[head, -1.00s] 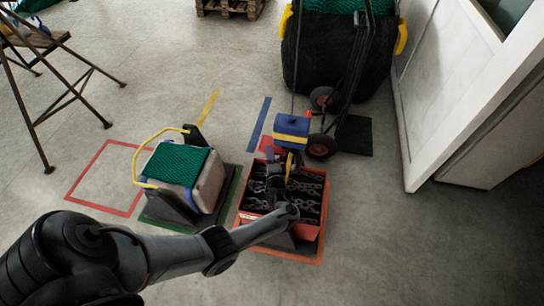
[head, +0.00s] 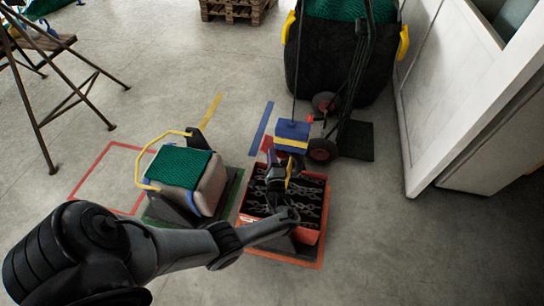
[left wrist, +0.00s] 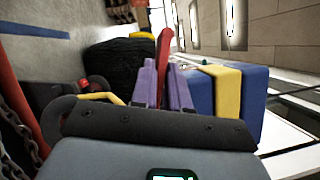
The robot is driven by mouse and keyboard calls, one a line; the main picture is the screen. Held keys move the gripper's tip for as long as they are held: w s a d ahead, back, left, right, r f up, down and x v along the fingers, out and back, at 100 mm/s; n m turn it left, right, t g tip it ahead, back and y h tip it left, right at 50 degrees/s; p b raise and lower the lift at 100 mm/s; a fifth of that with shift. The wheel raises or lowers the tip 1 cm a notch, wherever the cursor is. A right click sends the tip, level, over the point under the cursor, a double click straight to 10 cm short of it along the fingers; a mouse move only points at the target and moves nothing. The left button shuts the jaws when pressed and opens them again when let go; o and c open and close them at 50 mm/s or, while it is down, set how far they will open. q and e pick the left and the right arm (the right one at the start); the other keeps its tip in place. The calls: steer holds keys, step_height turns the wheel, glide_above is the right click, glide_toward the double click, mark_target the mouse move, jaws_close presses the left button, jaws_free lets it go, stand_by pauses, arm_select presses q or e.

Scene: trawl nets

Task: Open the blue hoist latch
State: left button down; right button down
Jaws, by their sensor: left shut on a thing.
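The blue hoist (head: 291,136), a blue block with a yellow band, hangs on a thin line above an orange-red crate. It fills the right of the left wrist view (left wrist: 228,95). A red lever (left wrist: 163,52) stands up beside the hoist there; I take it for the latch. My left gripper (left wrist: 166,85) has purple fingers, one on each side of this lever, and is shut on it. In the head view my left gripper (head: 281,178) is just below the hoist, and my wrist hides part of the hoist's underside. My right gripper is not in view.
The orange-red crate (head: 306,236) holds dark chains. Left of it, a pale box with a green net on top (head: 180,166) has a yellow handle. A hand truck (head: 345,100) and a black bag (head: 339,60) stand behind. A white panel (head: 430,110) is at right.

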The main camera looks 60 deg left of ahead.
arm_select(q)
steer(key=c, duration=1.5)
jaws_free()
steer(key=shift+w, duration=0.1)
steer(key=shift+p+v, duration=0.8)
steer(key=shift+v, duration=4.55)
